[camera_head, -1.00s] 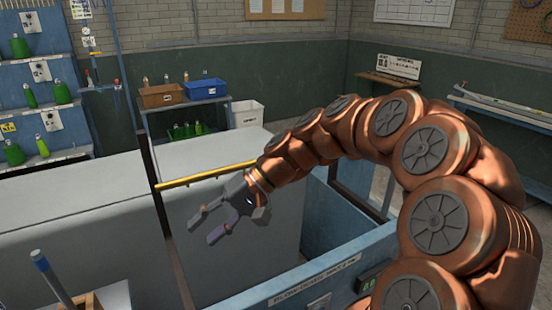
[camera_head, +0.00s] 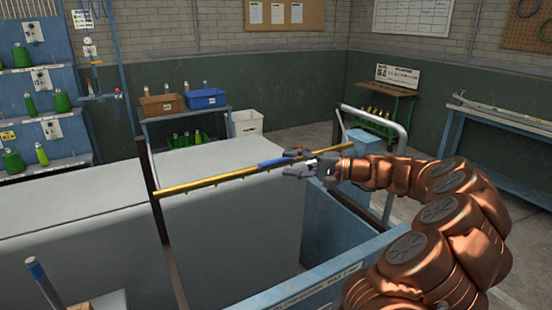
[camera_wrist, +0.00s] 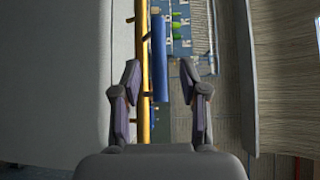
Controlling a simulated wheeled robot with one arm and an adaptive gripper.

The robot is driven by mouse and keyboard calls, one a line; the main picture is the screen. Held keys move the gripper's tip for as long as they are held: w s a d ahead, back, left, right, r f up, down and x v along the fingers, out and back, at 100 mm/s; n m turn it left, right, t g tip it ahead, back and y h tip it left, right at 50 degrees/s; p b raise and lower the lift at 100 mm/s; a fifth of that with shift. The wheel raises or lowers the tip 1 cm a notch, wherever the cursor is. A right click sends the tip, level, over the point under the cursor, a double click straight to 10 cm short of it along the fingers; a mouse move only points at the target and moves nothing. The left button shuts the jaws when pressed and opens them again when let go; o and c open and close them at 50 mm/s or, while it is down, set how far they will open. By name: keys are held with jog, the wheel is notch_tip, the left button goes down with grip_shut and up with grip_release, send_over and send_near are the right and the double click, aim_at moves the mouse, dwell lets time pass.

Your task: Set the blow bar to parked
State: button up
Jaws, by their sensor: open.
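The blow bar is a yellow bar (camera_head: 205,184) with small nozzles along it, running between dark posts above the grey machine top. A blue grip sleeve (camera_head: 273,163) sits along it. My gripper (camera_head: 294,168) is at the right end of the blue sleeve in the head view, its fingers apart. In the wrist view, my gripper (camera_wrist: 160,90) is open. The yellow bar (camera_wrist: 143,60) and blue sleeve (camera_wrist: 159,58) show between the fingertips, with the bar nearer the left finger. I cannot tell whether either finger touches the sleeve.
A dark post (camera_head: 150,185) stands at the bar's left end. A grey tubular frame (camera_head: 402,150) stands right of my wrist. A blue panel (camera_head: 300,285) edges the machine in front. A blue-handled tool (camera_head: 42,278) stands at lower left. Shelves with bottles line the back.

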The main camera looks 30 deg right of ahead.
aim_at(280, 162)
jog(key=shift+p+x, duration=0.65)
jog(key=shift+x, duration=1.6)
grip_shut()
jog(key=shift+r, duration=0.1)
